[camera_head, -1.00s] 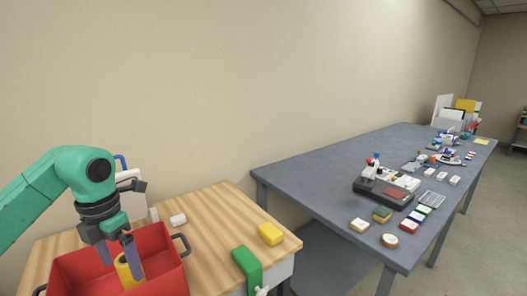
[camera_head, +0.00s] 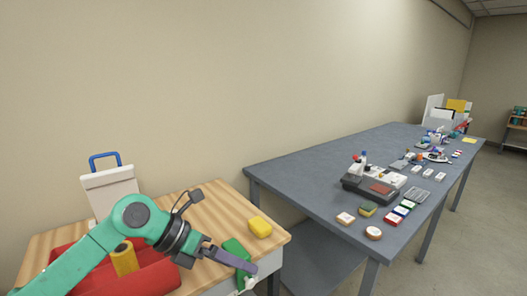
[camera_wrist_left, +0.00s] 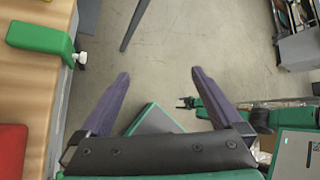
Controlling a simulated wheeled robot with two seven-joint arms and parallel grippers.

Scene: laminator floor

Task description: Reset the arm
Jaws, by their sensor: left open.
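My left arm comes in from the left in the head view, and its gripper (camera_head: 232,262) hangs over the right front part of the wooden table. In the left wrist view the gripper (camera_wrist_left: 160,80) has its two purple fingers spread wide with nothing between them, only floor beyond. The gripper is apart from the red bin (camera_head: 165,278), which stands on the table behind the arm. A yellow roll (camera_head: 123,259) shows in the bin, partly hidden by my arm. My right gripper does not show in the head view; a green arm with a small dark gripper (camera_wrist_left: 188,102) shows in the left wrist view.
A green clamp (camera_head: 236,250) sits at the table edge beside my left gripper and also shows in the left wrist view (camera_wrist_left: 40,40). A yellow block (camera_head: 260,227) lies behind it. A grey table (camera_head: 300,175) with several small items stands right. Floor lies between.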

